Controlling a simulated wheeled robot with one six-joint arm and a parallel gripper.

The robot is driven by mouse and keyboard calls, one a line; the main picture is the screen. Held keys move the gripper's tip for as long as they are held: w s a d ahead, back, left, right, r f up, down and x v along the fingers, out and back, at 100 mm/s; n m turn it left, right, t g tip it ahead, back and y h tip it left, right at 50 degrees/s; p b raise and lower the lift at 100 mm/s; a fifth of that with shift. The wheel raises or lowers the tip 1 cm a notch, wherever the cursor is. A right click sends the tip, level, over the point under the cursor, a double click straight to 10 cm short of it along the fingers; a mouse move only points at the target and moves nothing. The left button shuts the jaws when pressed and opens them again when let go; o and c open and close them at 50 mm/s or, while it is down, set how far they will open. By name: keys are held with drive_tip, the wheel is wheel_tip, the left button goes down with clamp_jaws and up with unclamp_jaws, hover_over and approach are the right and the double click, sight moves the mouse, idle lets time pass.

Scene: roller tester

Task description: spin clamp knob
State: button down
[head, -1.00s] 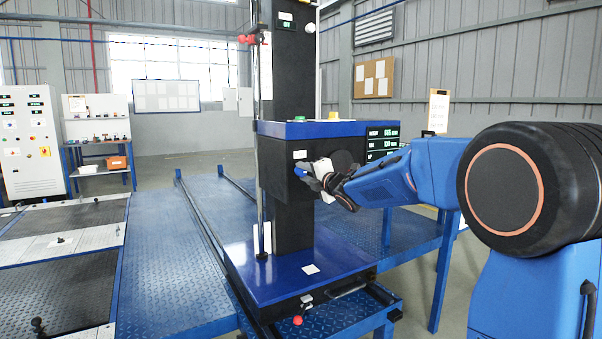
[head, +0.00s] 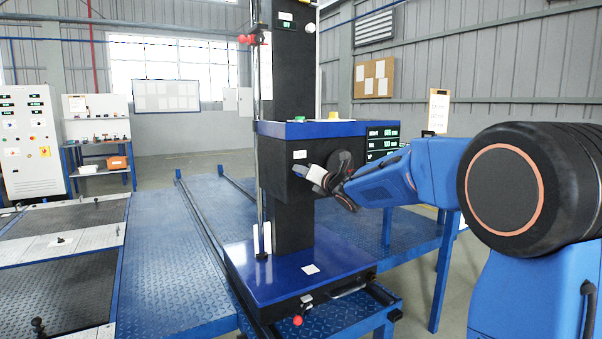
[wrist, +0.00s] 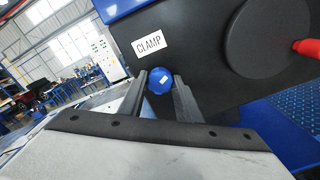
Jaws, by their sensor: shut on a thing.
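The blue clamp knob (wrist: 159,81) is on the dark side face of the machine head (head: 282,163), below a white label reading CLAMP (wrist: 149,43) in the wrist view. My gripper (wrist: 160,84) has its two dark fingers on either side of the knob, shut on it. In the head view my gripper (head: 304,171) reaches the machine's face from the right, and the knob is hidden there by the gripper.
A large round black disc (wrist: 268,38) with a red handle (wrist: 307,47) is right of the knob in the wrist view. A blue base plate (head: 300,272) lies below the machine head. Blue rails (head: 205,225) run along the floor platform at left.

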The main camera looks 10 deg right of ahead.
drive_tip(key=n, duration=0.5)
drive_tip(key=c, duration=1)
unclamp_jaws()
drive_tip(key=shift+s, duration=0.1)
drive_tip(key=shift+v, duration=2.95)
